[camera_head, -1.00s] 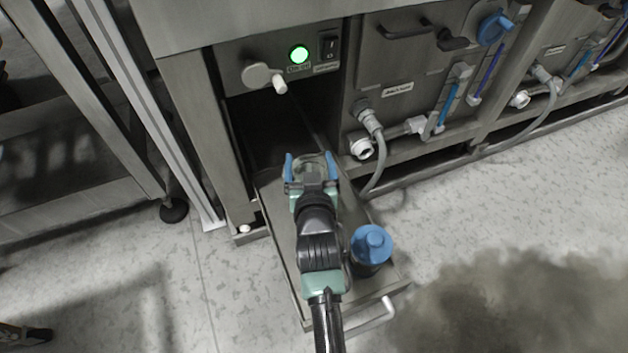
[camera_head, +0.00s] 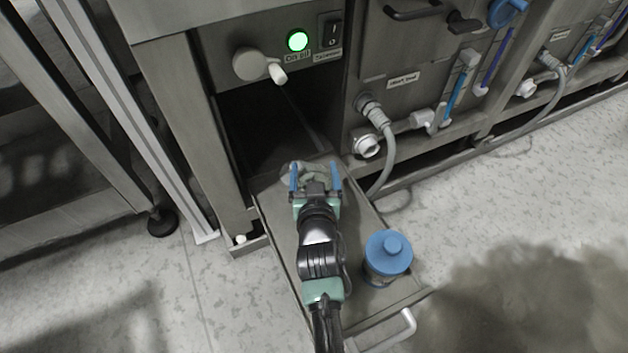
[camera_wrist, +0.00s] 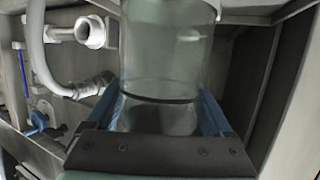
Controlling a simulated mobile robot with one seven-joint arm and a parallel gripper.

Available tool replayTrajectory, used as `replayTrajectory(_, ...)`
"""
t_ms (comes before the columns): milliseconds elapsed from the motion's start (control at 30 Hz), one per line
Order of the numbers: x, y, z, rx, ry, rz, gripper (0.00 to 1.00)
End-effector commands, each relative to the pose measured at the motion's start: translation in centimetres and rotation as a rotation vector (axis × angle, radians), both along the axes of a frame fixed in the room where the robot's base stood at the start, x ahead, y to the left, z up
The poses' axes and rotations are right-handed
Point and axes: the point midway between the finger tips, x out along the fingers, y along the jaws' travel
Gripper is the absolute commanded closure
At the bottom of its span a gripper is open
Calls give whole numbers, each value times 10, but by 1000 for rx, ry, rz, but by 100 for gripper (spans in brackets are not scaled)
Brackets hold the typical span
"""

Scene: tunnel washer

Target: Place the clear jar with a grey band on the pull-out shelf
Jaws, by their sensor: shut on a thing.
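The clear jar with a grey band (camera_wrist: 165,50) fills the middle of the wrist view, between the two blue fingers of my gripper (camera_wrist: 160,112). A dark band runs around its lower part there. In the head view my gripper (camera_head: 316,180) is shut on the jar (camera_head: 311,171), over the inner end of the pull-out shelf (camera_head: 285,225). The jar is mostly hidden there by my gripper. I cannot tell whether its base touches the shelf. The shelf is drawn out from the dark opening, with a handle (camera_head: 392,332) at its front.
A blue-lidded container (camera_head: 388,258) stands on the shelf to the right of my arm. A grey hose (camera_head: 385,150) with fittings hangs right of the opening. A metal frame (camera_head: 130,130) stands at the left. The shelf's left side looks bare.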

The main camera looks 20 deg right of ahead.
Motion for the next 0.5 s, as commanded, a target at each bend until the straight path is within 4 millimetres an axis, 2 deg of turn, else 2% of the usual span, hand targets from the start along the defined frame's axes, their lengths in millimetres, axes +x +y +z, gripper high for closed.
replayTrajectory(33, 0, 0, -12, -1, -2, 0, 79)
replayTrajectory(100, 1, 0, -16, -1, -3, 0, 79)
replayTrajectory(467, 0, 0, -18, -1, -2, 0, 79)
replayTrajectory(500, 0, 0, -19, 0, -1, 0, 13)
